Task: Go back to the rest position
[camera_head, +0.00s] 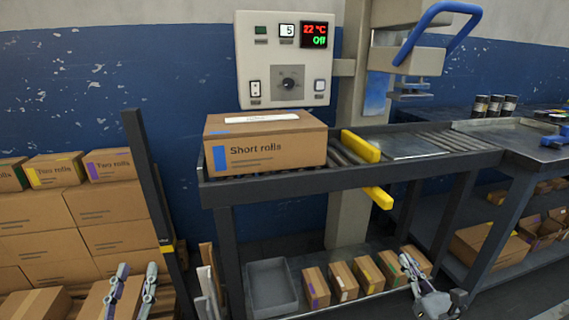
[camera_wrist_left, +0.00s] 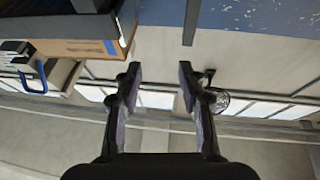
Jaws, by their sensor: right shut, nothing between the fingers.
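My left gripper (camera_head: 136,272) is at the lower left in the head view, in front of the stacked cartons and apart from the conveyor. Its two fingers stand upright and spread. In the left wrist view the left gripper (camera_wrist_left: 158,75) is open with nothing between its fingers. My right gripper (camera_head: 405,255) is at the lower right in the head view, in front of the small boxes on the lower shelf. Its fingers are together and hold nothing. A closed carton marked "Short rolls" (camera_head: 265,150) sits on the left end of the roller conveyor (camera_head: 350,181), away from both grippers.
A control box (camera_head: 287,85) reading 22 °C and Off hangs above the carton. A dark post (camera_head: 150,185) stands between the carton stacks (camera_head: 105,205) and the conveyor. A grey bin (camera_head: 271,285) and several small boxes lie below. A workbench (camera_head: 530,150) extends right.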

